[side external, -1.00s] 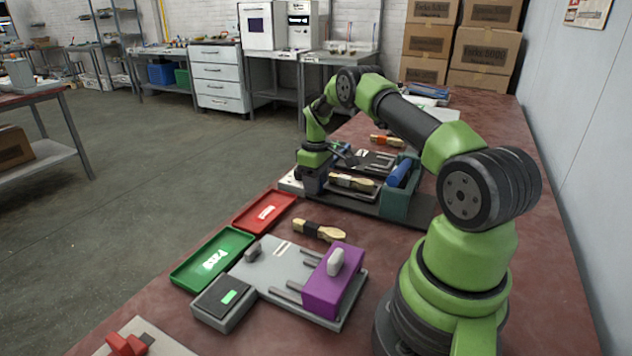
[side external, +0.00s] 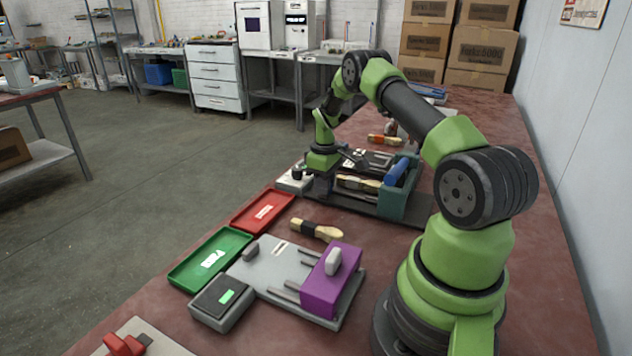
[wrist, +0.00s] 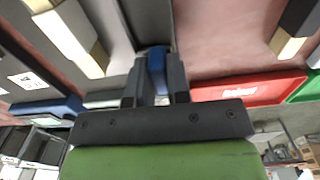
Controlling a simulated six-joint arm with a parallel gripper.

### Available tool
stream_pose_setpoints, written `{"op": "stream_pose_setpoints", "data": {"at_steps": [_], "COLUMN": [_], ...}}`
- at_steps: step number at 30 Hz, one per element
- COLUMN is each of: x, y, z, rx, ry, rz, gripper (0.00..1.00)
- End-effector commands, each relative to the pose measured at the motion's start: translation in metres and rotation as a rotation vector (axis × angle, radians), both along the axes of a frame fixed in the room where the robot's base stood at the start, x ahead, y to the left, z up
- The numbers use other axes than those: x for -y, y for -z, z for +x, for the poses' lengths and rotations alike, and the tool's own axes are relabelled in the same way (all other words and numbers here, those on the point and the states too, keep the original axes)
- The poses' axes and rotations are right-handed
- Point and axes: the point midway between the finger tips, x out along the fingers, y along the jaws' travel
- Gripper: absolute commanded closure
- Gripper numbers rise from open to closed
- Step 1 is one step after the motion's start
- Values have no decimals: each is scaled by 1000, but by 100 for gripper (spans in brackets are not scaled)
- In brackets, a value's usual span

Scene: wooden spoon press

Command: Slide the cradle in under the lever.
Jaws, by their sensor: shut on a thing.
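The press has a teal frame (side external: 397,203) and a raised, tilted blue lever (side external: 397,172). A wooden spoon (side external: 358,183) with a dark band lies low, just left of the frame, and seems to sit in the cradle. My gripper (side external: 318,192) points down at the left end of the press base. In the wrist view, its fingers (wrist: 155,90) are shut on an upright blue part (wrist: 156,68), which seems to be the cradle's grip. The rest of the cradle is largely hidden by my gripper and the frame.
A red tray (side external: 263,212) and a green tray (side external: 212,258) lie nearer the camera. Another spoon (side external: 316,230) lies on the table by a grey fixture with a purple block (side external: 331,279). An orange-banded spoon (side external: 384,139) lies behind the press.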

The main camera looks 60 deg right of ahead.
Motion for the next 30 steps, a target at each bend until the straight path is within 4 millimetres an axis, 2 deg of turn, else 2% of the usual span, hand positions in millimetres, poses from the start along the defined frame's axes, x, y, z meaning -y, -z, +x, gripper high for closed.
{"op": "stream_pose_setpoints", "data": {"at_steps": [4, 14, 15, 17, 18, 26, 30], "x": [1, 1, 1, 1, 1, 0, 0], "y": [0, -1, -1, -1, -1, -1, -14], "z": [-11, -11, -11, -11, -11, -11, -11], "rx": [0, 3, 3, 2, 2, 2, 3], "ry": [0, 0, 0, 0, 0, 0, 0], "rz": [-5, -6, -6, -6, -5, -3, -5], "gripper": [100, 100, 74, 60, 57, 57, 57]}}
